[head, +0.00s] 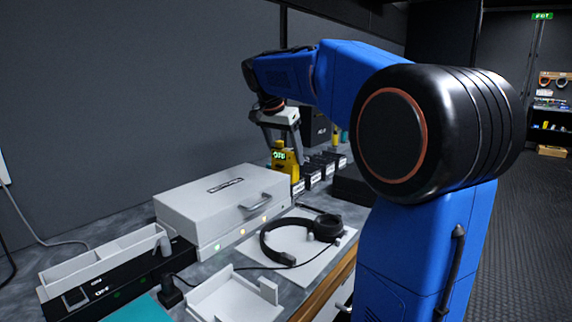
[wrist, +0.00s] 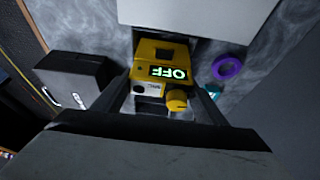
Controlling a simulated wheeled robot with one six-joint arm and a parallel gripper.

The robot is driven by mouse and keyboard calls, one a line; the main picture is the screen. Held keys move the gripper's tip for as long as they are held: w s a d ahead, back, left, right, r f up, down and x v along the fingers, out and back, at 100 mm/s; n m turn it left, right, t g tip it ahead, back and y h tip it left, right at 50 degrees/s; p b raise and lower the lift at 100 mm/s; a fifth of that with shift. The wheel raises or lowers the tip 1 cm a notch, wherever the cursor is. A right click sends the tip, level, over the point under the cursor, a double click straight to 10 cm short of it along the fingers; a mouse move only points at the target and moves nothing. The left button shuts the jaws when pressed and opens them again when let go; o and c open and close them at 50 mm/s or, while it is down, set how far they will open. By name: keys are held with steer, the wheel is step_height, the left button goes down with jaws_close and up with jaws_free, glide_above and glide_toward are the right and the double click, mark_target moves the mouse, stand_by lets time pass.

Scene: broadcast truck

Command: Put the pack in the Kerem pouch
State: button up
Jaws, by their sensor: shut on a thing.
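The yellow pack (head: 288,162) with a lit green "OFF" display hangs upright below my gripper (head: 281,128), just behind the white case. In the wrist view, the pack (wrist: 148,78) sits between the two fingers of my gripper (wrist: 166,92), which is shut on it. Its yellow knob and display face the camera. A row of small black holders with white labels (head: 313,178) stands to the right of the pack in the head view; these look like the pouches. Their labels are too small to read, so I cannot tell which is Kerem.
A white case (head: 205,205) with a handle stands left of the pack. Headphones (head: 290,240) lie on a white sheet in front. White trays (head: 105,258) are at the lower left. The wrist view shows a purple ring (wrist: 228,67) and a black box (wrist: 78,78).

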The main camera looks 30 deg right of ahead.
mark_target(286, 163)
steer(key=shift+f, duration=1.6)
steer(key=o, duration=1.2)
steer(key=shift+f, duration=0.1)
steer(key=v, duration=1.2)
